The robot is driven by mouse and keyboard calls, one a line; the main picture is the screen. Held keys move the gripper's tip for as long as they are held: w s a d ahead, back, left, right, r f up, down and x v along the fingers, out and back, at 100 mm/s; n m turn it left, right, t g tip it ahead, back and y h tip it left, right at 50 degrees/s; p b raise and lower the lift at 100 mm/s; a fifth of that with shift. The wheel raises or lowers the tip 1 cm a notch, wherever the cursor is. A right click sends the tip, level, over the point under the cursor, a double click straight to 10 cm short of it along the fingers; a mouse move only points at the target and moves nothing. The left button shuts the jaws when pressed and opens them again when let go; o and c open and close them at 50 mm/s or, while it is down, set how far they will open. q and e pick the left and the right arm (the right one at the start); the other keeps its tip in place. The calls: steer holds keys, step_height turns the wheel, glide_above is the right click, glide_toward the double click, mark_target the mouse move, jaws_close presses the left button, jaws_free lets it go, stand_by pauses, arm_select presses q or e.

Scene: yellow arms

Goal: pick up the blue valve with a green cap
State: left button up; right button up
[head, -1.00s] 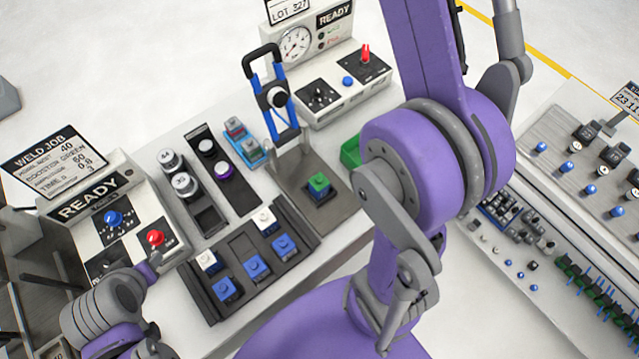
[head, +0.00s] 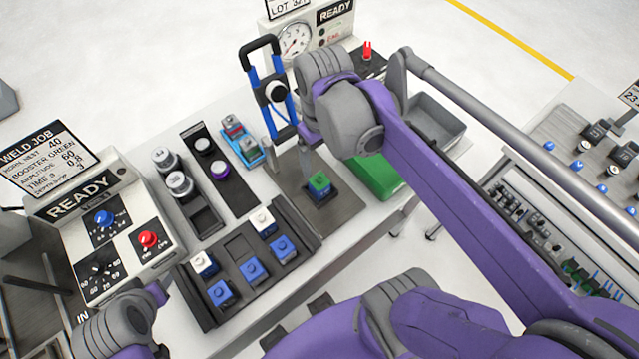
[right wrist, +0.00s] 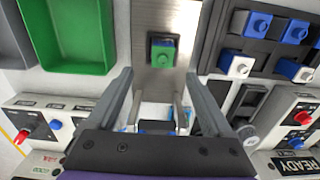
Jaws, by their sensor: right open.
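The blue valve with a green cap (head: 319,184) sits upright on the grey metal base plate of the press stand. In the right wrist view the valve (right wrist: 163,55) shows from above, its green cap centred just beyond the fingertips. My right gripper (head: 288,148) is over the stand, above and a little to the left of the valve in the head view. It also shows in the right wrist view (right wrist: 159,78), fingers apart, nothing between the tips, not touching the valve. Part of my left arm shows at the lower left, but its gripper does not.
The blue-framed press (head: 272,95) with a black handle stands close behind the valve. A dark rack (head: 213,312) of blue and white-capped valves lies in front. A green bin (head: 378,176) and a grey bin (right wrist: 12,48) are at the right. Control boxes stand left and back.

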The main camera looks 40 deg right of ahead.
mark_target(320, 178)
steer(key=f, duration=1)
steer(key=shift+w+a+f+b, duration=0.1)
steer(key=shift+a+f+b, duration=0.15)
steer(key=shift+b, duration=0.1)
jaws_close()
